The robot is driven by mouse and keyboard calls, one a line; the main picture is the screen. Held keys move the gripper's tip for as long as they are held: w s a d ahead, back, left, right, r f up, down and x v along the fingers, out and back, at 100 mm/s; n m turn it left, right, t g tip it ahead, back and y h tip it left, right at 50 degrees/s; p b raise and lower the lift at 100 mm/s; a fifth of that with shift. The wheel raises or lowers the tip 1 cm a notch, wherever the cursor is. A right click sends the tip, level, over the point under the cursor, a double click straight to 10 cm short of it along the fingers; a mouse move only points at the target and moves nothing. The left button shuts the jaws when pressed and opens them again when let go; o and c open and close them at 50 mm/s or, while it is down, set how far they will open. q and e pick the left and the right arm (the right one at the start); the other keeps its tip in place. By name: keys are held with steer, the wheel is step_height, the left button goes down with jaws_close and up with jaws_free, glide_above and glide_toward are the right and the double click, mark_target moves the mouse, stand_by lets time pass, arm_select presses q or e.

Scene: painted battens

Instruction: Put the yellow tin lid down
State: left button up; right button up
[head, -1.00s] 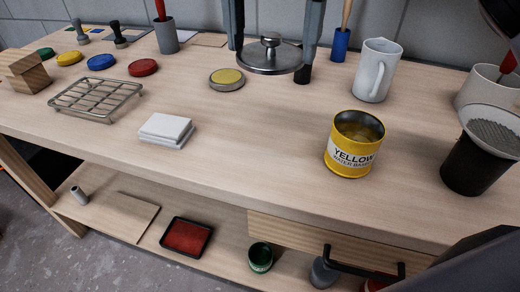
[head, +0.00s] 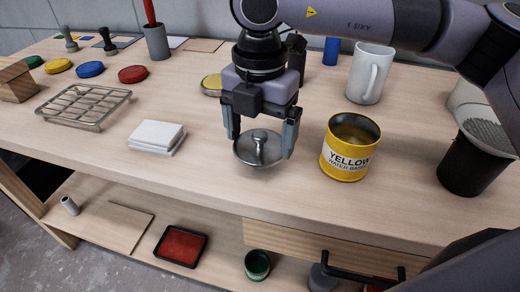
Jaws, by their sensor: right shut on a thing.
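The lid is low over the front middle of the bench, left of the yellow tin. I cannot tell whether its underside touches the wood. The yellow tin (head: 345,161) stands upright and open, with yellow paint inside and a white label. My left gripper is not in view.
A folded white cloth (head: 157,136) lies left of the lid, with a wire rack (head: 88,105) beyond. A white jug (head: 366,78) stands behind the tin, and a black cup (head: 462,165) at right. Bare bench (head: 200,180) lies between cloth and lid.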

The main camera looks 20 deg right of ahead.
mark_target(260, 148)
steer(key=shift+f, duration=2.1)
steer(key=shift+f+b, duration=0.25)
steer(key=shift+b, duration=0.05)
steer(key=o, duration=0.7)
steer(key=shift+r, duration=0.1)
steer(key=shift+r, duration=0.1)
step_height(260, 148, up, 12)
steer(key=shift+r+p, duration=0.1)
steer(key=shift+p, duration=0.35)
